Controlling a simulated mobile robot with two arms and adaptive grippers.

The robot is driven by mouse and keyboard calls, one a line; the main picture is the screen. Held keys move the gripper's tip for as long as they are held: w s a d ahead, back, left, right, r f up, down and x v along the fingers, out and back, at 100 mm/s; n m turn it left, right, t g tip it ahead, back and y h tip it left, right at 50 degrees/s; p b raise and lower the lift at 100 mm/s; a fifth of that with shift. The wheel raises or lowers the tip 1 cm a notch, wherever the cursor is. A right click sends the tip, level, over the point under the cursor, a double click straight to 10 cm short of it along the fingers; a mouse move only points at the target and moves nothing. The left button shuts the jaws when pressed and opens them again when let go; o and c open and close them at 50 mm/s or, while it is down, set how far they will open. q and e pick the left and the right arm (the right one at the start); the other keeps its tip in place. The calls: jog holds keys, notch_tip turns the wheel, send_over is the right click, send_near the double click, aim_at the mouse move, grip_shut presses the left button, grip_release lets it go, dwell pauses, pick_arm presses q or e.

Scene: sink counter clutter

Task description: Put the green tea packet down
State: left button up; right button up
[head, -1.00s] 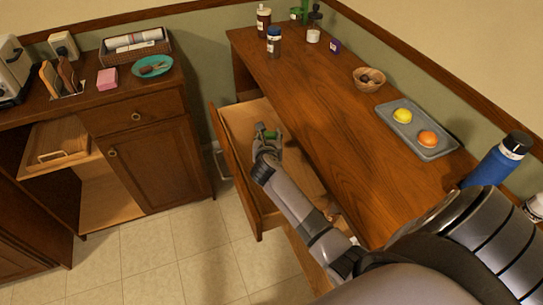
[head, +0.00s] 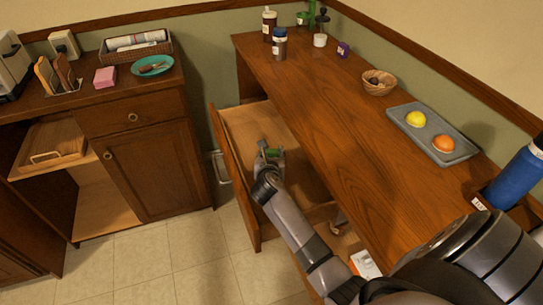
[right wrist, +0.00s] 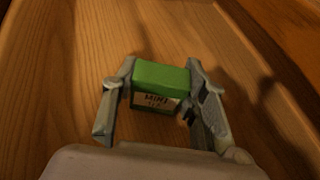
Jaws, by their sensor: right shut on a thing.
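The green tea packet (head: 272,153) is a small green box with a pale printed label. It also shows in the right wrist view (right wrist: 161,77). My right gripper (head: 268,158) is shut on it, one finger at each end of the packet. The gripper is at the open drawer (head: 250,120), over its bare wooden inside. Wood grain fills the background of the right wrist view. I cannot tell whether the packet touches the drawer bottom. My left gripper is not in view.
The wooden counter (head: 330,130) runs along the drawer's right side. It holds a bowl (head: 380,88), a grey tray (head: 462,150) with a lemon and an orange, and several bottles at the far end. A blue bottle (head: 515,178) stands at the right.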

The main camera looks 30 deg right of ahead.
jog(key=shift+f, duration=0.1)
jog(key=o, duration=1)
jog(key=shift+f, duration=0.1)
jog(key=shift+o, duration=0.2)
jog(key=shift+r, duration=0.25)
jog(key=p+v, duration=0.1)
jog(key=v, duration=1.1)
jog(key=shift+f, duration=0.15)
